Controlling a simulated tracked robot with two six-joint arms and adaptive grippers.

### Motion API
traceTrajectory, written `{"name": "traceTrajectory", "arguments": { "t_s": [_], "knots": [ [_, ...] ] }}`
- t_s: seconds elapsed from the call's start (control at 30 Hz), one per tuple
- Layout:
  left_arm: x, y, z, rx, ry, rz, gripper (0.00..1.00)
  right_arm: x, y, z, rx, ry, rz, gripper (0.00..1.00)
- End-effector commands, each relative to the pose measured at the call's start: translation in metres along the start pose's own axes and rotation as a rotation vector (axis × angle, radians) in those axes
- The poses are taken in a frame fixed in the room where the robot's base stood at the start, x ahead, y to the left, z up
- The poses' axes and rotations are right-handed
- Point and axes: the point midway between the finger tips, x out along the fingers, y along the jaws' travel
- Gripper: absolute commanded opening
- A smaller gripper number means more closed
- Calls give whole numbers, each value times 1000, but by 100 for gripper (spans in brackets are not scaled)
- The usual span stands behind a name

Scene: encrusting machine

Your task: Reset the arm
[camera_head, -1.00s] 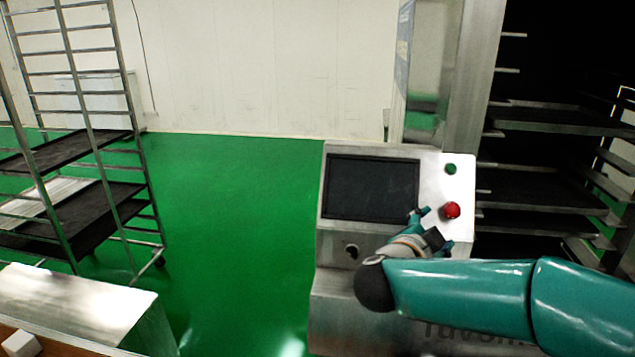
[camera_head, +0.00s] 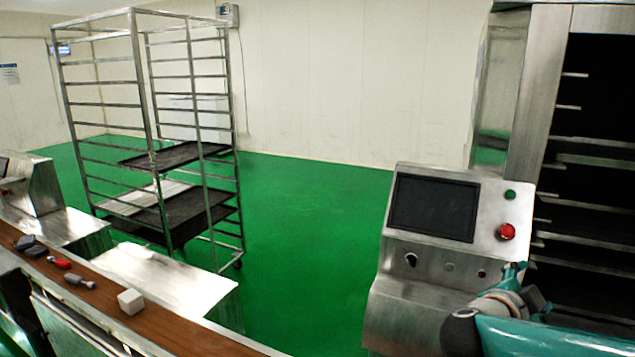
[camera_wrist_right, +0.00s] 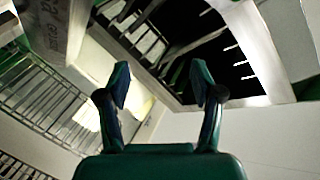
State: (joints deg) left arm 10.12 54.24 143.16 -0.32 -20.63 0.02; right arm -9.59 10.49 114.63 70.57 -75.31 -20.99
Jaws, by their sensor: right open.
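My right gripper (camera_head: 527,287) is at the lower right of the head view, low in front of the right edge of the machine's control panel (camera_head: 487,251). In the right wrist view my right gripper (camera_wrist_right: 161,88) shows two teal fingers spread apart with nothing between them. The panel carries a dark screen (camera_head: 434,207), a green button (camera_head: 510,195) and a red button (camera_head: 507,231). The gripper is below the red button and apart from it. My left gripper is not in view.
A metal rack (camera_head: 237,190) with dark trays stands at the left on the green floor (camera_head: 310,220). A brown work surface (camera_head: 165,335) at lower left bears a white block (camera_head: 131,301) and small tools. Dark shelving (camera_head: 590,160) stands at right. The middle floor is clear.

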Motion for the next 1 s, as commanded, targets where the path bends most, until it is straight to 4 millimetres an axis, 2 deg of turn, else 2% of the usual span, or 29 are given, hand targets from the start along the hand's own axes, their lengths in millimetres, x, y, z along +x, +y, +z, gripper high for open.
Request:
{"name": "traceTrajectory", "arguments": {
  "t_s": [0.27, 0.47, 0.57, 0.67, 0.77, 0.8, 0.9, 1.0],
  "knots": [
    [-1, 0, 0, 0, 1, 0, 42, 4, 7, 59, -62, -125, -55, 66],
    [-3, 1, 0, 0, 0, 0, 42, 1, 23, 119, -121, -268, -93, 66],
    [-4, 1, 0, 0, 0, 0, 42, -5, 37, 156, -157, -365, -105, 66],
    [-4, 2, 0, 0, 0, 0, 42, -16, 59, 200, -201, -491, -106, 66],
    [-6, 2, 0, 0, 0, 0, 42, -36, 95, 251, -255, -658, -88, 66],
    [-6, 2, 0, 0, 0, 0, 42, -47, 113, 270, -277, -730, -72, 66],
    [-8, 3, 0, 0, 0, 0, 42, -77, 158, 310, -328, -907, -20, 66],
    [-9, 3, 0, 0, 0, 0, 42, -113, 206, 339, -376, -1077, 54, 66]
  ]
}}
